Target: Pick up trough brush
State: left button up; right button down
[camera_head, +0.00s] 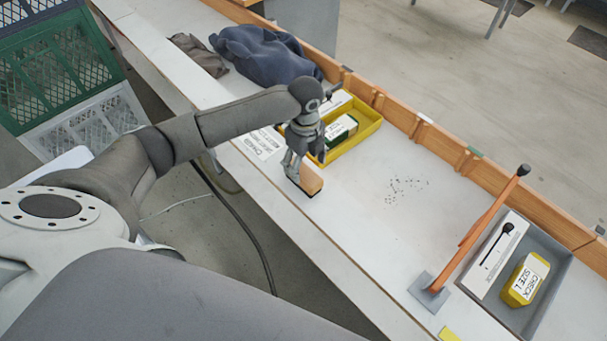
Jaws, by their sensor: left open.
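The trough brush (308,182) is a small wooden block with a dark underside. It is on the white bench top (345,228) near its front edge. My left gripper (291,168) points down at the brush's left end, with its fingers very close to the wood. It is open. I cannot tell whether the fingers touch the brush or straddle it, and the gripper hides part of that end. My right gripper is not in view.
A yellow tray (366,131) with a labelled box stands just behind the brush. Small dark specks (404,188) lie on the bench. An orange lever (483,225) and a grey tray (548,312) stand at right. Dark cloths (262,52) lie at the far end.

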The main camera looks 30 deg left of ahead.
aim_at(304, 171)
pick_arm(q)
jog(key=f, duration=0.2)
jog(key=f+p, duration=0.1)
jog(key=shift+s+a+f, duration=0.1)
jog(key=shift+s+f, duration=0.1)
jog(key=shift+f, duration=0.5)
jog(key=shift+c, duration=1.3)
jog(key=c, duration=0.7)
jog(key=shift+c, duration=1)
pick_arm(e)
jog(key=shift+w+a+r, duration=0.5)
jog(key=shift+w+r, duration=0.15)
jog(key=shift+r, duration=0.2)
